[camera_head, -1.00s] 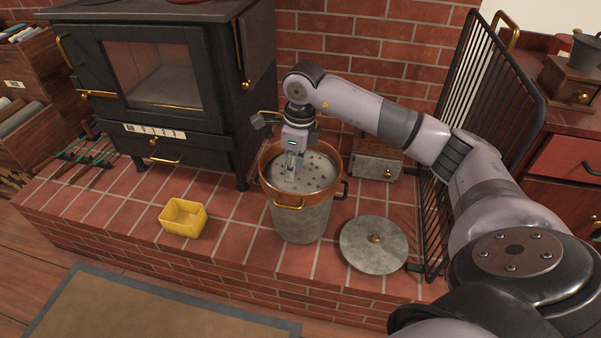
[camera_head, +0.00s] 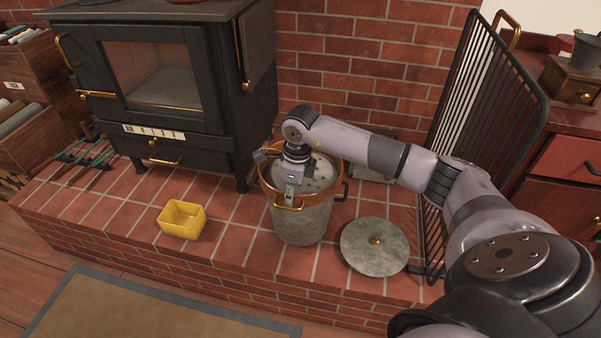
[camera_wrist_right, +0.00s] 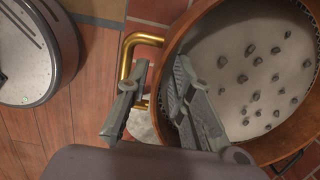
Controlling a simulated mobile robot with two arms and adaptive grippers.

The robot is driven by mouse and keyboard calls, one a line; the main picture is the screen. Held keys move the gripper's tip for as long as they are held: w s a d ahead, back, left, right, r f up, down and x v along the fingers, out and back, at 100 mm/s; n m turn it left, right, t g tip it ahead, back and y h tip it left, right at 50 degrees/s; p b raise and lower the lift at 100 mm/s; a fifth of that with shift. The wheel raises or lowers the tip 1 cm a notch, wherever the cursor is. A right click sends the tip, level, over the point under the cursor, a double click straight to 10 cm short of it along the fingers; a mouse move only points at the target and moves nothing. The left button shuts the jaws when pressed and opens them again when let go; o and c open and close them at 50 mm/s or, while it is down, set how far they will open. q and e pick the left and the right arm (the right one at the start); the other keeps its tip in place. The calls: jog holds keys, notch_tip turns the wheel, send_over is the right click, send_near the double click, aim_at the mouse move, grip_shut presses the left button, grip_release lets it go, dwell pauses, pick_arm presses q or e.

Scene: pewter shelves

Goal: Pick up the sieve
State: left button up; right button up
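The sieve is a round copper-coloured rim (camera_head: 335,171) with a pale mesh holding small dark lumps. It sits on top of a grey metal bucket (camera_head: 303,222). A brass loop handle (camera_head: 287,208) sticks out at its front; the sieve (camera_wrist_right: 250,75) and handle (camera_wrist_right: 127,62) also show in the right wrist view. My right gripper (camera_head: 289,193) points down at the front rim, right by the handle. In the wrist view its fingers (camera_wrist_right: 160,85) are apart, one by the handle and one over the rim's inner side. Contact cannot be told. My left gripper is out of view.
A round grey lid (camera_head: 365,250) with a brass knob lies right of the bucket. A yellow box (camera_head: 182,219) stands to the left on the brick hearth (camera_head: 225,235). A black stove (camera_head: 170,95) stands behind left, and a black fire screen (camera_head: 480,120) is at right.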

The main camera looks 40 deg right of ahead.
jog(key=shift+c, duration=0.3)
grip_shut()
jog(key=shift+r, duration=0.1)
